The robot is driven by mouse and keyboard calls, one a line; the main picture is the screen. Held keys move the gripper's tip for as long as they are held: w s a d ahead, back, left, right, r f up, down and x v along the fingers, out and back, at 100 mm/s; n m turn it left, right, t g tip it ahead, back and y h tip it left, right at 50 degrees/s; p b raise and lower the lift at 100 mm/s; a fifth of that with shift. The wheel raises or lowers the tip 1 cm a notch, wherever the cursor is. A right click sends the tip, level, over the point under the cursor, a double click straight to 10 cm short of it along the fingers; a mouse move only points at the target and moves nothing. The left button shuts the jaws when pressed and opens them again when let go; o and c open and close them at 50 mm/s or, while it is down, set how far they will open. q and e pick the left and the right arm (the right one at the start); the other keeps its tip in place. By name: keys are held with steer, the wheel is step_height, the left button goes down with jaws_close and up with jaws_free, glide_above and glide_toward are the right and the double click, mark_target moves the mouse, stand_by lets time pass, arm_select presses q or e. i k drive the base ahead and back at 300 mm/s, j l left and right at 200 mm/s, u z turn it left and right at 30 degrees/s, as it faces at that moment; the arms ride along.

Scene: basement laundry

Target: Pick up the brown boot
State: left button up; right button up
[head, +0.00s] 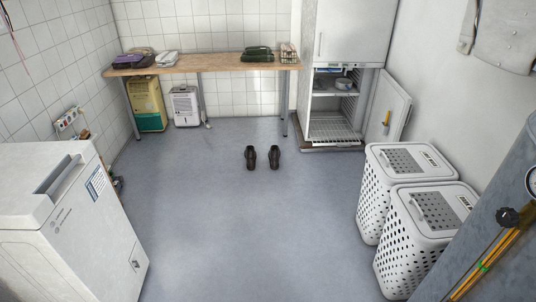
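A pair of small dark shoes or boots stands side by side on the open floor near the middle of the head view. One is the left boot (250,158) and the other is the right boot (274,158), with a narrow gap between them. Both look dark brown to black, and their exact colour is hard to tell at this distance. Neither gripper is in view, and nothing touches the boots.
The grey floor (235,225) around the boots is clear. A wooden table (220,63) stands behind, an open fridge (333,110) at back right. White laundry baskets (384,231) stand right, a white appliance (100,250) at left. A dehumidifier (186,107) sits under the table.

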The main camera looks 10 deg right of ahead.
mark_target(274, 153)
steer(key=i+j, duration=0.15)
steer(key=i, duration=0.5)
steer(key=i+j+z, duration=0.1)
steer(key=i, duration=0.5)
steer(key=i+l+z, duration=0.1)
steer(key=i+l, duration=0.85)
steer(key=l, duration=0.15)
steer(key=i+u, duration=0.25)
steer(key=i, duration=0.25)
steer(key=i+l+u, duration=0.2)
steer(key=i, duration=0.25)
steer(key=i+l+u, duration=0.25)
steer(key=i, duration=0.25)
